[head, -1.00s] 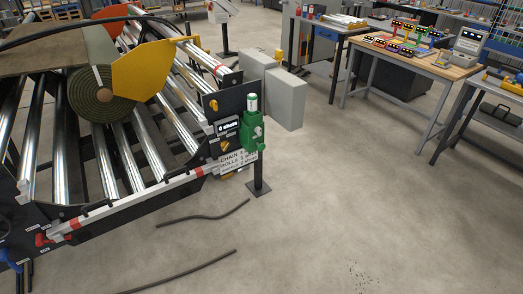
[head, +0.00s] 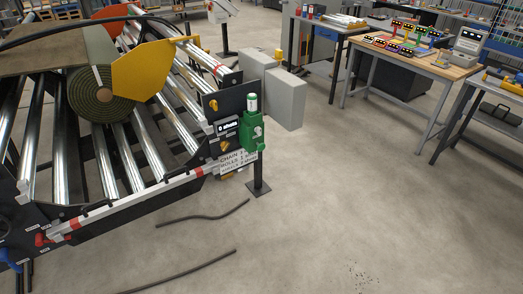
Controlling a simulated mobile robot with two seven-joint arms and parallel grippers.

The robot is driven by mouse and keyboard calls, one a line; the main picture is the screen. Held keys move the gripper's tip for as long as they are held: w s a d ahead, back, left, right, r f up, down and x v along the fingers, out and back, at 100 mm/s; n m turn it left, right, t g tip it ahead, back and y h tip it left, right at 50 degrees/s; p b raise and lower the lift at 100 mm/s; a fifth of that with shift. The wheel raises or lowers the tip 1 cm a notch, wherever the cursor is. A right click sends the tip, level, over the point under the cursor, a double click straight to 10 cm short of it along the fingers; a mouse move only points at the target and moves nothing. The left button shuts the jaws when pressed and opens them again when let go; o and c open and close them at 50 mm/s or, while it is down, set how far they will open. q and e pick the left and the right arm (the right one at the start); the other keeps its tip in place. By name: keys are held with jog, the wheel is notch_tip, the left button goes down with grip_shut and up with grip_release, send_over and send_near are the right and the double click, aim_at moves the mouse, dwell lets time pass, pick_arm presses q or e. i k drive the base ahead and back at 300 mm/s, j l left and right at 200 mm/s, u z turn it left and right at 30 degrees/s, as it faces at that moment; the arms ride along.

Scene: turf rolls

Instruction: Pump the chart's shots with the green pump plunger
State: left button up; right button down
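The green pump (head: 251,132) stands at the near right corner of the roller machine, on a dark post with a square foot. Its plunger (head: 252,103) is the pale upright cap on top. A white chart (head: 238,160) hangs just below and left of the pump. It reads roughly "CHAIN", "ROLLS" and a third line; the numbers are too small to read surely. A small dark plate with a counter or label (head: 227,127) is left of the pump. Neither of my grippers shows in the head view.
The roller machine (head: 125,190) with a rolled turf (head: 100,94) and a yellow plate (head: 146,68) fills the left. Grey boxes (head: 285,98) stand behind the pump. Two dark hoses (head: 205,217) lie on the floor. Workbenches (head: 420,62) are at the upper right. The floor at centre right is clear.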

aim_at(260, 147)
jog(key=i+j+z, duration=0.1)
jog(key=i+j, duration=0.85)
jog(key=i+j+z, duration=0.15)
jog(key=i+j, duration=0.3)
jog(key=i+j+z, duration=0.1)
jog(key=i+j, duration=0.35)
jog(key=j, duration=0.25)
